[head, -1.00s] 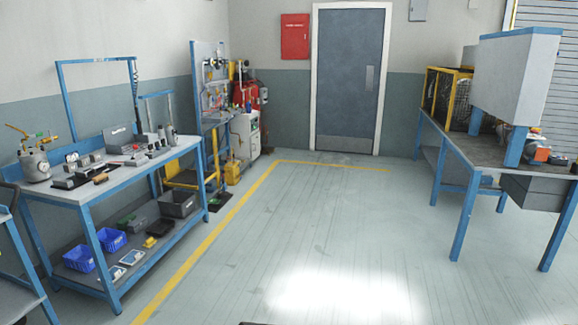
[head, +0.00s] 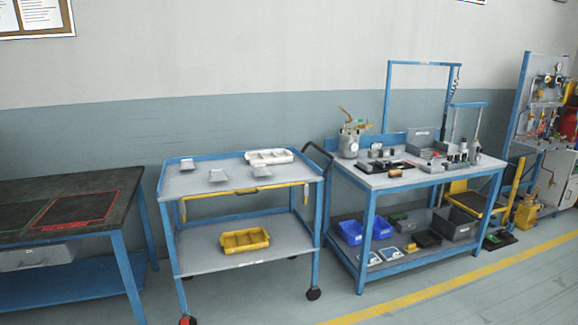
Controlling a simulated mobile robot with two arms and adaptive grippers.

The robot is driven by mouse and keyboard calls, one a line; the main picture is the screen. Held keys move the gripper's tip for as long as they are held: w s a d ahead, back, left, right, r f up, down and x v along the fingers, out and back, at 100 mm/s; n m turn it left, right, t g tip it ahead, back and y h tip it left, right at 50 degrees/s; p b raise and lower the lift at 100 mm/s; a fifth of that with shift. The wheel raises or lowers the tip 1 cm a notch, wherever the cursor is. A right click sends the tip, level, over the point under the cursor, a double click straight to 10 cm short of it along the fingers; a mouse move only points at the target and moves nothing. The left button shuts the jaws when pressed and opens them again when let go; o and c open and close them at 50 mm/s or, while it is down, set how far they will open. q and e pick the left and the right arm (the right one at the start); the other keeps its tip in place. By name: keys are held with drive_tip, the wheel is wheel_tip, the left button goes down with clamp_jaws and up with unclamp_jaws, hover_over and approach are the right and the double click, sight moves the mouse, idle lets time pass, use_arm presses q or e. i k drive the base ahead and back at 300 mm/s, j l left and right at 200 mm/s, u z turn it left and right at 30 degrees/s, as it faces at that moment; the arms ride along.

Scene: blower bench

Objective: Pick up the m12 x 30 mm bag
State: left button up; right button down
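Several small pale packets lie on the top shelf of a blue trolley in the head view. One packet (head: 187,165) is at the back left, another packet (head: 217,176) nearer the front, and a third packet (head: 251,171) right of it. They look like bags, but they are too small for me to read any label, so I cannot tell which is the m12 x 30 mm bag. Neither of my grippers is in view.
The blue trolley (head: 185,188) also carries a white tray (head: 270,157) on top and a yellow bin (head: 244,240) below. A dark bench (head: 125,185) stands left, a cluttered workbench (head: 360,178) right. Floor (head: 480,300) at front right is clear.

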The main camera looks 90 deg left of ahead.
sight(261, 170)
drive_tip(key=j+u, duration=0.2)
drive_tip(key=u, duration=0.25)
drive_tip(key=j+u, duration=0.15)
drive_tip(key=u, duration=0.25)
drive_tip(key=i+j+u, duration=0.1)
drive_tip(key=u, duration=0.35)
drive_tip(key=i+j+u, duration=0.1)
drive_tip(key=u, duration=0.35)
drive_tip(key=i+j+u, duration=0.1)
drive_tip(key=u, duration=0.3)
drive_tip(key=i+j+u, duration=0.2)
drive_tip(key=i+u, duration=0.7)
drive_tip(key=i+l+u, duration=0.15)
drive_tip(key=i+u, duration=0.25)
drive_tip(key=i, duration=0.2)
drive_tip(key=i+l, duration=0.15)
drive_tip(key=i, duration=0.2)
drive_tip(key=i+l, duration=0.2)
drive_tip(key=i, duration=0.15)
